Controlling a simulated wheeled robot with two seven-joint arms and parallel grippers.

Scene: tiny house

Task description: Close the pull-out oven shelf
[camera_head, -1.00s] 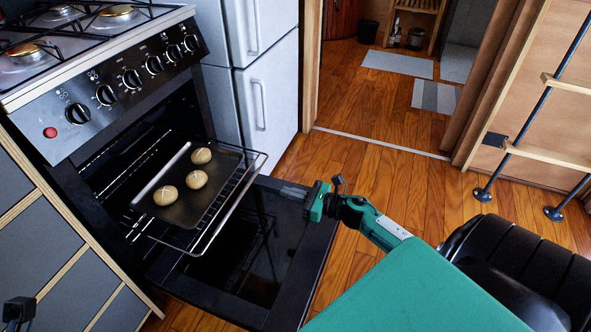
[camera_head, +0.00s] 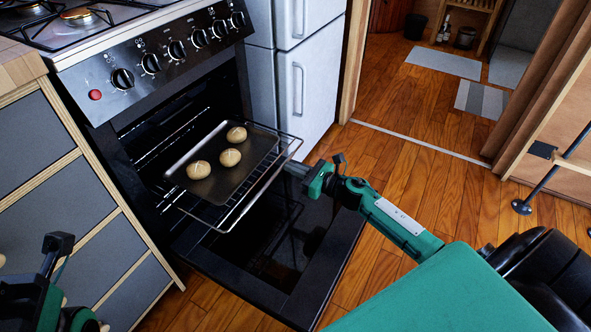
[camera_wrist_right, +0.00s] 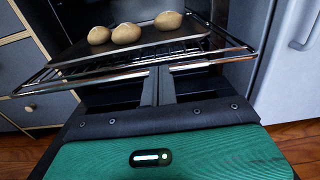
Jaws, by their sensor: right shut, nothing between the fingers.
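The wire oven shelf (camera_head: 262,187) sticks out of the open oven, above the lowered door (camera_head: 330,240). A dark baking tray (camera_head: 222,184) with three pale buns (camera_head: 230,157) rests on it. My right gripper (camera_head: 288,168) is shut and empty at the shelf's front, near its right end. In the right wrist view the closed fingers (camera_wrist_right: 160,85) point at the shelf's front rail (camera_wrist_right: 100,77); whether they touch it I cannot tell. My left arm shows partly at the lower left in the head view; its fingers cannot be made out.
The oven's control panel (camera_head: 160,60) and burners are above the opening. Grey drawers (camera_head: 75,205) stand to its left and a white fridge (camera_head: 300,75) to its right. Open wooden floor (camera_head: 390,165) lies to the right.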

